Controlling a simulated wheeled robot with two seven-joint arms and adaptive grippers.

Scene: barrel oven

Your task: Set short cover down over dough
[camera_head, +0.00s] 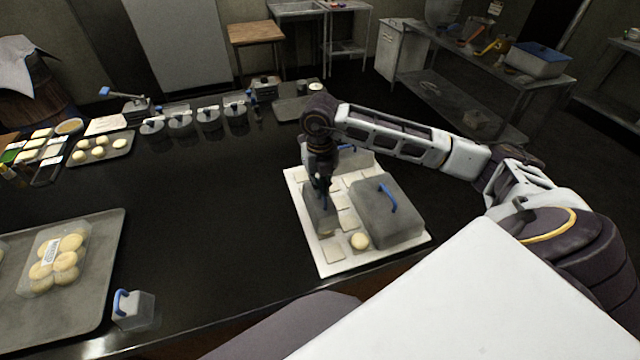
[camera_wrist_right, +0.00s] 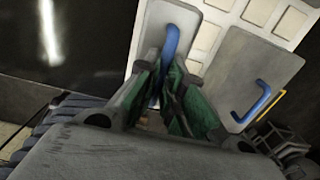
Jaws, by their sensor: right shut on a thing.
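My right gripper (camera_head: 321,190) points down over the white board (camera_head: 331,262) and is shut on the blue handle of a small grey cover (camera_head: 318,220). In the right wrist view the blue handle (camera_wrist_right: 170,48) stands between the green-padded fingers (camera_wrist_right: 165,85). The small cover is on or just above the board's left part; I cannot tell whether it touches. Any dough under it is hidden. One round dough piece (camera_head: 359,241) lies uncovered near the board's front edge. My left gripper is not in view.
A larger grey cover (camera_head: 400,220) with a blue handle stands on the board's right, close beside the held cover. Another grey cover (camera_head: 356,160) is at the back. Trays of dough (camera_head: 104,148) and a small clear box (camera_head: 133,311) are left. The black counter's middle is clear.

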